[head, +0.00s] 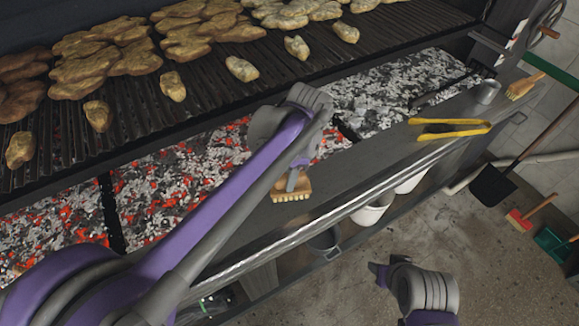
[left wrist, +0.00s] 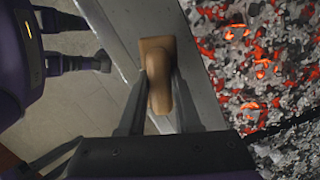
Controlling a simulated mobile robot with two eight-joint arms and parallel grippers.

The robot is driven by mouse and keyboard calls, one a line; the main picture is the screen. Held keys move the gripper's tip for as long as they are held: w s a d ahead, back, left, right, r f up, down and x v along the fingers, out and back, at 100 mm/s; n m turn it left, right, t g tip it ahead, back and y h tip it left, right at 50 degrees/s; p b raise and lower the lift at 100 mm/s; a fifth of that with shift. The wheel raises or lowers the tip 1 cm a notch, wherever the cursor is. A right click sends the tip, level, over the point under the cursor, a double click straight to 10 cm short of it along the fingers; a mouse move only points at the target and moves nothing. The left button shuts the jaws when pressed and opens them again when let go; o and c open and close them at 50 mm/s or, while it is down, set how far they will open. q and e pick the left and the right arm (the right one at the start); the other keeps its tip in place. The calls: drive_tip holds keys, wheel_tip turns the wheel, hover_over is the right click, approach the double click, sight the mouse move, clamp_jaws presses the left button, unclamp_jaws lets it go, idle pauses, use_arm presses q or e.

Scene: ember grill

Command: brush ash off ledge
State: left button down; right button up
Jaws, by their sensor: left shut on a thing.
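My left gripper (head: 293,177) is shut on the handle of a wooden brush (head: 291,190) with pale bristles pointing down. In the left wrist view my left gripper (left wrist: 158,95) has a finger on each side of the tan brush handle (left wrist: 158,75). The brush is over the grey metal ledge (head: 375,160) in front of the coals. I cannot tell whether its bristles touch the ledge. The ledge also shows in the left wrist view (left wrist: 118,30). I cannot make out ash on the ledge. My right gripper (head: 382,273) is low, away from the ledge, its jaws unclear.
Glowing coals (head: 180,180) lie behind the ledge, under a grate (head: 205,92) with several food pieces. Yellow tongs (head: 450,128), a metal cup (head: 487,91) and another brush (head: 524,86) lie on the ledge's right end. White buckets (head: 372,210) stand below.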

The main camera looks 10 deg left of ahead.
use_arm(q)
drive_tip(key=shift+r+p, duration=0.9)
drive_tip(key=shift+r, duration=0.95)
use_arm(e)
drive_tip(key=r, duration=0.2)
drive_tip(key=shift+a+r, duration=0.35)
use_arm(q)
drive_tip(key=shift+s+f, duration=0.1)
use_arm(e)
drive_tip(key=shift+d, duration=0.1)
